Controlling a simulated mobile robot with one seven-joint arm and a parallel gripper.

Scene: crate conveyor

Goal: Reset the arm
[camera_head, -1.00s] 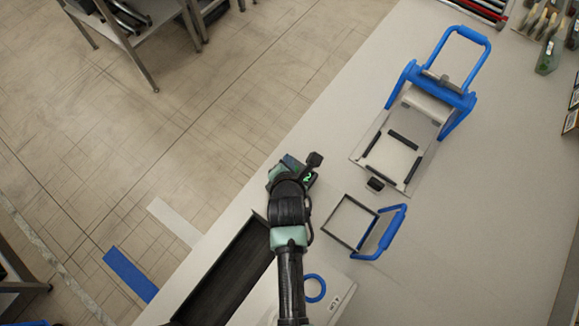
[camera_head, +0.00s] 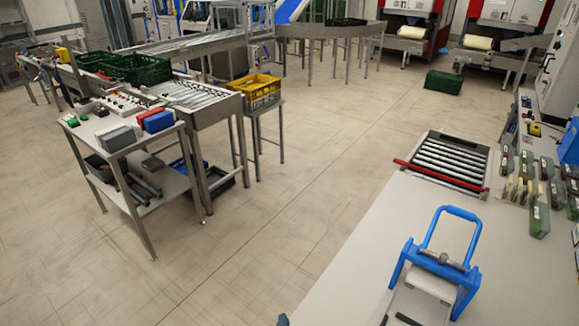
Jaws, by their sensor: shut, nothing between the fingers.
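My arm and gripper are not clearly in view. Only a small blue-grey tip (camera_head: 283,320) shows at the bottom edge, left of the pale worktable (camera_head: 345,270); I cannot tell whether it belongs to my arm. The fingers are hidden below the frame. A blue-handled fixture (camera_head: 437,262) stands on the worktable at the lower right, its lower part cut off by the frame.
A roller tray with a red bar (camera_head: 445,162) lies at the table's far end, beside several green bins (camera_head: 537,212). A steel cart (camera_head: 130,160), conveyors and a yellow crate (camera_head: 256,91) stand left. A green crate (camera_head: 443,81) sits on open floor.

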